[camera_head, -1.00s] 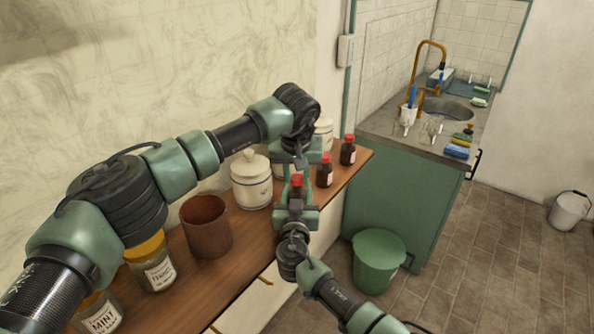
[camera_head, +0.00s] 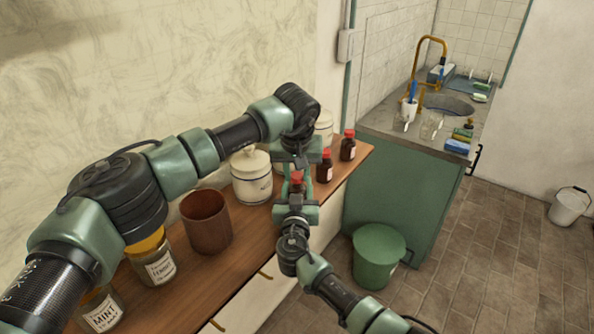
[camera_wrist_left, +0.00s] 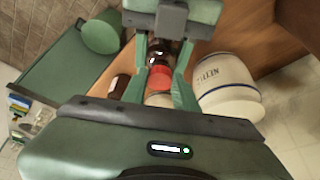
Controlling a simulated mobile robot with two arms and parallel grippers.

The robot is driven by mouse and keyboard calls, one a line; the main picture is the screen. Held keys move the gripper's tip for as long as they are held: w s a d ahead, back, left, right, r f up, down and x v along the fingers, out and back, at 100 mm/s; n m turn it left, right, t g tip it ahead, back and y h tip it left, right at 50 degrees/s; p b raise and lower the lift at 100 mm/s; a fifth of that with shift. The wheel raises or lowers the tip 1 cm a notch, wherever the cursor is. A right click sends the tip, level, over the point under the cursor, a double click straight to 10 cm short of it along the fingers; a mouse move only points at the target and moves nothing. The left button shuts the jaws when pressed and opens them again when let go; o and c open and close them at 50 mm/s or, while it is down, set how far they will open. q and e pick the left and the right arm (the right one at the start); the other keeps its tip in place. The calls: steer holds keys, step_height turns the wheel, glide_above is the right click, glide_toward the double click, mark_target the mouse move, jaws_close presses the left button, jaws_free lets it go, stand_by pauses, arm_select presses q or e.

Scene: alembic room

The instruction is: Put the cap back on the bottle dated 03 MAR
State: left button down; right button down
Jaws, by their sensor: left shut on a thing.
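A brown bottle (camera_head: 297,190) with a red cap (camera_head: 297,177) is between my grippers over the wooden shelf, its body mostly hidden. My left gripper (camera_head: 298,170) comes from above and is shut on the red cap, which shows between its fingers in the left wrist view (camera_wrist_left: 160,78). Dark glass (camera_wrist_left: 157,52) lies beyond the cap there; I cannot tell whether the cap is seated. My right gripper (camera_head: 297,196) is at the bottle's front; its grip is unclear. Two more red-capped brown bottles (camera_head: 325,167) (camera_head: 348,147) stand behind to the right. No date is readable.
White lidded jars (camera_head: 251,178) stand at the wall side of the wooden shelf (camera_head: 245,255). A brown pot (camera_head: 207,222) and labelled glass jars (camera_head: 157,264) stand nearer. A green bin (camera_head: 378,258) is on the floor past the shelf's right edge.

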arm_select(q)
steer(key=shift+f, duration=0.1)
steer(key=m+h, duration=0.1)
steer(key=m, duration=0.1)
steer(key=shift+a+m, duration=0.2)
steer(key=shift+m, duration=0.2)
steer(key=m+h, duration=0.1)
steer(key=m, duration=0.2)
steer(key=shift+w+a+m+g, duration=0.1)
steer(key=shift+a+m+g, duration=0.05)
steer(key=shift+m+g, duration=0.25)
steer(key=c, duration=1.1)
jaws_free()
steer(key=shift+r, duration=2.3)
steer(key=shift+o, duration=0.3)
